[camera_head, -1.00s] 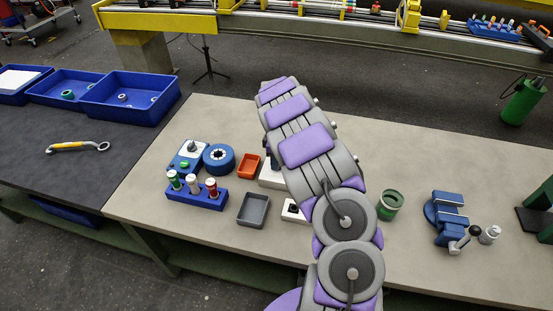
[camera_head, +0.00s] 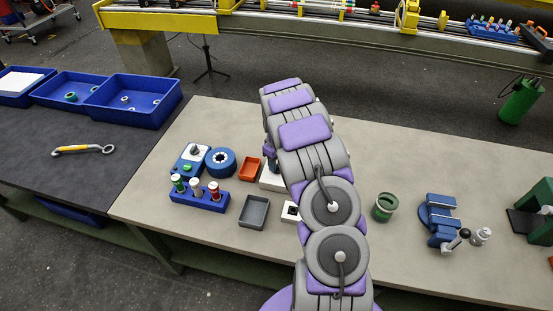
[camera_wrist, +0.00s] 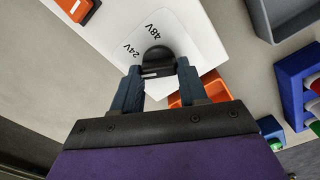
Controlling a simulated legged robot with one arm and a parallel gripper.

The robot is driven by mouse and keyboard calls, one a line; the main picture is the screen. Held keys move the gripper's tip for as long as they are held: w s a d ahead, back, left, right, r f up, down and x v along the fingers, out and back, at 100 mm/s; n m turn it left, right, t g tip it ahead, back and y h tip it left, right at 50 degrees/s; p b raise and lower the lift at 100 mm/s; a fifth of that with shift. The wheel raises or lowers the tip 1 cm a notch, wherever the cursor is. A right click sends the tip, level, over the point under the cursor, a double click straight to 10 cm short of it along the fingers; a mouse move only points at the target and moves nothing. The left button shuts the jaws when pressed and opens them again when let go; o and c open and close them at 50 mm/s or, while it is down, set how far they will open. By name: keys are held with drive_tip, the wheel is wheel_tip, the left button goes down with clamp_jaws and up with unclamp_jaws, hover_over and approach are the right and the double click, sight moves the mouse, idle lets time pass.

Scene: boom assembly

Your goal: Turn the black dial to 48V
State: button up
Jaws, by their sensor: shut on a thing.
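The black dial (camera_wrist: 157,60) stands on a white plate (camera_wrist: 180,22) printed "24V" and "48V", seen from above in the wrist view. A short white mark shows on the dial's lower side, toward my gripper. My gripper (camera_wrist: 158,75) has one finger on each side of the dial and is shut on it. The two labels lie just beyond the dial, "24V" to the left and "48V" above. In the head view my arm hides my gripper and the dial; part of a white box (camera_head: 270,180) shows beside the arm.
An orange tray (camera_head: 250,168), a grey tray (camera_head: 254,211), a blue tube holder (camera_head: 199,197) and a blue ring (camera_head: 220,161) stand left of my arm. A green cup (camera_head: 384,207) and a blue vise (camera_head: 437,218) stand right, with bare tabletop between.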

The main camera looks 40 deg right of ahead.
drive_tip(key=m+p, duration=0.1)
drive_tip(key=m, duration=0.3)
drive_tip(key=shift+w+d+r+m+p, duration=0.1)
drive_tip(key=shift+m+p, duration=0.2)
drive_tip(key=shift+p, duration=0.1)
drive_tip(key=m+p, duration=0.1)
drive_tip(key=m, duration=0.3)
drive_tip(key=shift+d+m, duration=0.15)
drive_tip(key=shift+m, duration=0.15)
drive_tip(key=m+p, duration=0.1)
drive_tip(key=m, duration=0.3)
drive_tip(key=shift+d+r+m, duration=0.1)
drive_tip(key=shift+m, duration=0.2)
drive_tip(key=shift+m+p, duration=0.7)
drive_tip(key=shift+m, duration=1.5)
drive_tip(key=o, duration=1.1)
drive_tip(key=shift+s, duration=0.2)
drive_tip(key=shift+c, duration=0.2)
wheel_tip(320, 180, up, 17)
drive_tip(key=p, duration=0.1)
